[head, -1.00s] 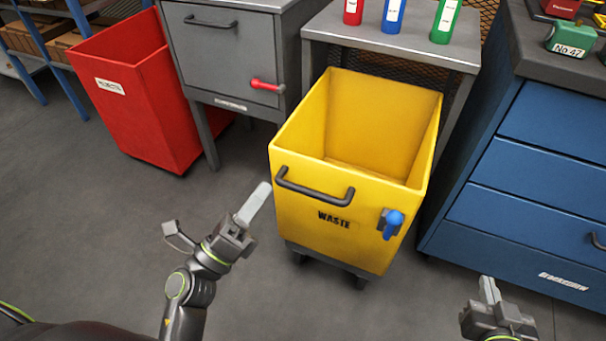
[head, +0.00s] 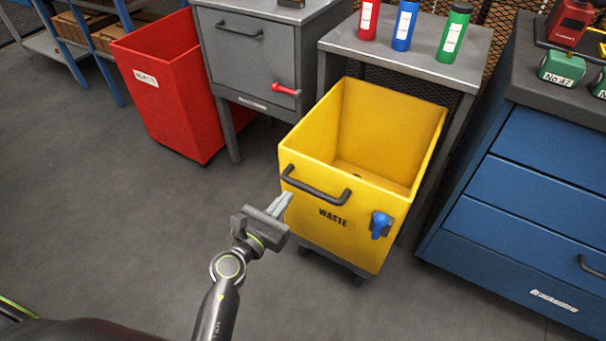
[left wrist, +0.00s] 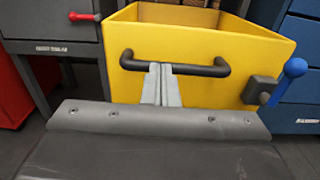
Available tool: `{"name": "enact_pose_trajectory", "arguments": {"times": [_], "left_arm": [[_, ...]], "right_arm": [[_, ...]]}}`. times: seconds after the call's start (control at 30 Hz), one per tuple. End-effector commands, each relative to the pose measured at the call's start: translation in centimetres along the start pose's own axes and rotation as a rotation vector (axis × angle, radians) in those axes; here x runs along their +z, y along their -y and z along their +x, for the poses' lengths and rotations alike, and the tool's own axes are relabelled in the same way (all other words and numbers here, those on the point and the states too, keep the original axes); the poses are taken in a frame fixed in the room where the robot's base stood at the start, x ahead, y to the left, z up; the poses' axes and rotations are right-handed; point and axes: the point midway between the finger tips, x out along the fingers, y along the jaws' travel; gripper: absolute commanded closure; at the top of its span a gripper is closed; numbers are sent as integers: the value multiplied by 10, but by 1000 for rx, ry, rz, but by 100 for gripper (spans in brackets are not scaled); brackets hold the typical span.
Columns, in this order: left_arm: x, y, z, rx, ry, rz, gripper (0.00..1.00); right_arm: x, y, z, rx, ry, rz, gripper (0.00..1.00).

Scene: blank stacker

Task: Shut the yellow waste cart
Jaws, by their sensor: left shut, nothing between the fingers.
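The yellow waste cart (head: 345,222) stands open-topped, its rear part under a grey table and its front sticking out. Its front bears a dark bar handle (head: 316,188), the word WASTE and a blue lever (head: 380,224). My left gripper (head: 283,202) is shut and empty, just left of the cart's front and near the left end of the handle. In the left wrist view its fingers (left wrist: 161,84) point at the handle (left wrist: 172,65), overlapping it in the picture; I cannot tell whether they touch. The yellow cart (left wrist: 215,42) fills the middle there. My right gripper is not in view.
A grey table (head: 420,55) with red, blue and green bottles stands over the cart's back. A blue drawer cabinet (head: 520,200) is close on the right. A grey cabinet (head: 245,60) and a red bin (head: 180,100) are on the left. The floor in front is clear.

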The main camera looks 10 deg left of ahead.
Motion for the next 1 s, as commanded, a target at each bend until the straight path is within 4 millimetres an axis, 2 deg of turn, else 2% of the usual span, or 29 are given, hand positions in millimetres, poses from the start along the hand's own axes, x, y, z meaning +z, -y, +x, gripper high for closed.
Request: {"name": "enact_pose_trajectory", "arguments": {"times": [0.03, 0.2, 0.43, 0.63, 1.0], "left_arm": [[1, 0, 11, -1, 2, -1, 100], [1, 0, 44, -1, 2, -1, 100], [0, 0, 78, 0, 1, -2, 100], [0, 0, 90, 0, 0, -2, 100], [0, 0, 91, 1, 0, -3, 100]], "right_arm": [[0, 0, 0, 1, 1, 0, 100], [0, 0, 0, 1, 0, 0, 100], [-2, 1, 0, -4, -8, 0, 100], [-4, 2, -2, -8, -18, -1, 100], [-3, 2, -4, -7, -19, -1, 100]]}}
